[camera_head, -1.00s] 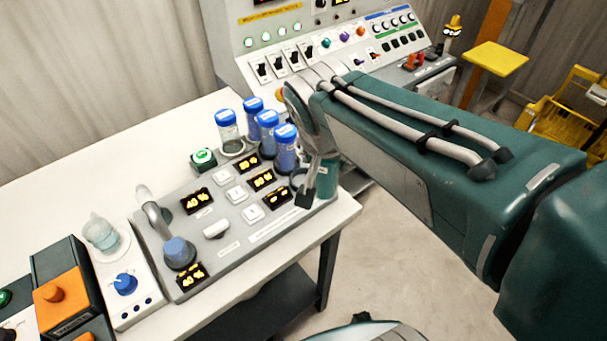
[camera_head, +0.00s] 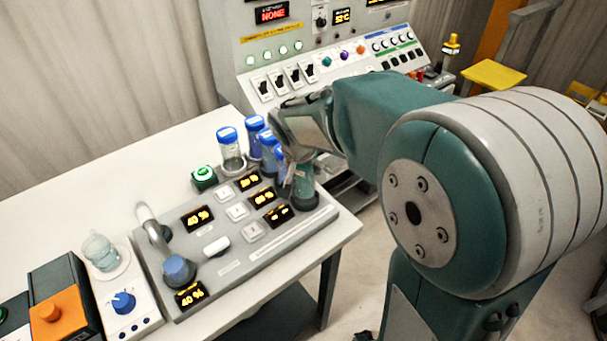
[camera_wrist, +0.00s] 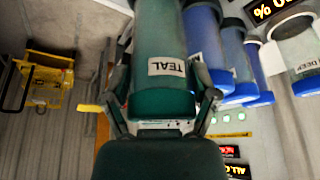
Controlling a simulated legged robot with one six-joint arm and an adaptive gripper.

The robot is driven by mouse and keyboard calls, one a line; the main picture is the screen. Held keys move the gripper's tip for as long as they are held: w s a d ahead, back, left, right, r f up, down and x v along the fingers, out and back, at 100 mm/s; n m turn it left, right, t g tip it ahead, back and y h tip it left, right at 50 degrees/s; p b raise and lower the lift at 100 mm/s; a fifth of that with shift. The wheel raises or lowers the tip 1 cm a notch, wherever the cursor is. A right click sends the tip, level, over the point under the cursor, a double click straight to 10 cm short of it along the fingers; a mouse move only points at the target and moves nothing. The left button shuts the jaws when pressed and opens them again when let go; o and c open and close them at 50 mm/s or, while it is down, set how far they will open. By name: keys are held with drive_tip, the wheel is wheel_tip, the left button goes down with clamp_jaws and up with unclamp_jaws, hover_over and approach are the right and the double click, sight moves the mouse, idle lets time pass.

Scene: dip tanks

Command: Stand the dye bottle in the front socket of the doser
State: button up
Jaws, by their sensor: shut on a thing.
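The dye bottle (camera_head: 304,182) is teal and upright, at the front end of the bottle row on the grey doser (camera_head: 262,240). In the wrist view the bottle (camera_wrist: 160,35) fills the upper middle, and its TEAL label reads upside down. My gripper (camera_wrist: 163,85) is shut on it, one finger on each side. In the head view my gripper (camera_head: 291,172) comes down over the bottle from the upper right and hides part of it. The dark front socket (camera_head: 303,201) shows right under the bottle. I cannot tell whether the bottle is fully seated.
A clear-bodied bottle (camera_head: 231,152) and blue bottles (camera_head: 268,152) with blue caps stand close behind the teal one. A green button (camera_head: 204,175) and a curved spout (camera_head: 152,222) are on or beside the doser. A control console (camera_head: 330,62) stands behind. The white table is bare at left.

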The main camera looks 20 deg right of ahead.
sight(304, 177)
drive_tip(key=shift+f, duration=1.55)
drive_tip(key=shift+f, duration=0.1)
drive_tip(key=o, duration=1.2)
drive_tip(key=v, duration=1.2)
drive_tip(key=s+d+n+t+y, duration=0.1)
drive_tip(key=s+n, duration=0.5)
drive_tip(key=s, duration=1.2)
drive_tip(key=shift+s+d+r+t+y, duration=0.2)
drive_tip(key=shift+d+r+t+y, duration=0.15)
drive_tip(key=shift+d+y, duration=0.35)
